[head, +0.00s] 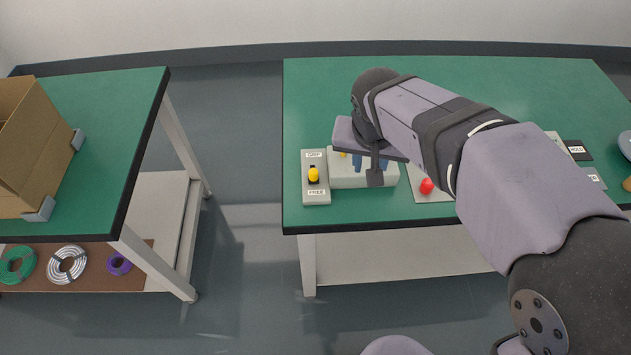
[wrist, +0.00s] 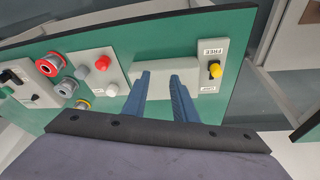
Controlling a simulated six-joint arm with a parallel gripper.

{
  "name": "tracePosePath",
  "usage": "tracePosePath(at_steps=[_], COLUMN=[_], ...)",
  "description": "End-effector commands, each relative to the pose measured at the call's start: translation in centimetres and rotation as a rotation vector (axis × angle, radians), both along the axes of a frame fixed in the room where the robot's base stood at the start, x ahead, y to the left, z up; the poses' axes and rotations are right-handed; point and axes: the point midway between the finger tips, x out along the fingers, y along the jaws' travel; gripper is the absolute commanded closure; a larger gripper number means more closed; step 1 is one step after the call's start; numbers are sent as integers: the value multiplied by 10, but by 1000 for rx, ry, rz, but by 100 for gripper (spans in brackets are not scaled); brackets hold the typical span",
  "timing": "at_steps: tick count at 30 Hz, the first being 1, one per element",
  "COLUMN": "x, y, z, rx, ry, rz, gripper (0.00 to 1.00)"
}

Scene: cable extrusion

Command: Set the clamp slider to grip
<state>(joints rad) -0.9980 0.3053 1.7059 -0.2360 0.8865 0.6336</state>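The clamp slider (head: 313,174) is a yellow knob in a dark slot on a pale grey panel (head: 307,197). In the head view the panel reads GRIP at the far end and FREE at the near end. The knob stands between the labels; its exact slot position is hard to tell. The slider also shows in the wrist view (wrist: 214,69), right of my fingers. My gripper (wrist: 159,74) is open, its two blue fingers apart with nothing seen between them. It hangs over the pale block (head: 348,180) beside the panel, apart from the knob.
A plate with a red knob (head: 426,186) lies right of the block. Red and grey spools (wrist: 50,65) sit farther along the green table (head: 480,75). A floor gap separates this table from another with a cardboard box (head: 35,140).

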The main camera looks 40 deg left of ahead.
Motion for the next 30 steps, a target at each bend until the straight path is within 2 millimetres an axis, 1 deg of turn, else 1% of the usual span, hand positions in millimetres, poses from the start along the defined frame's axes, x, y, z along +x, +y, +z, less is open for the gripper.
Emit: tracePosePath(at_steps=[1,3,6,9,12,15,20,30], x=[-15,-31,-50,-61,-65,-65,-62,-49], y=[27,54,80,94,99,100,101,109], z=[-11,-12,-13,-12,-11,-11,-18,-58], rx=[14,33,54,67,73,73,72,70], ry=[-14,-27,-41,-48,-51,-51,-50,-49], rz=[34,60,86,100,104,103,103,104], gripper=[75,75,75,75,75,75,75,75])
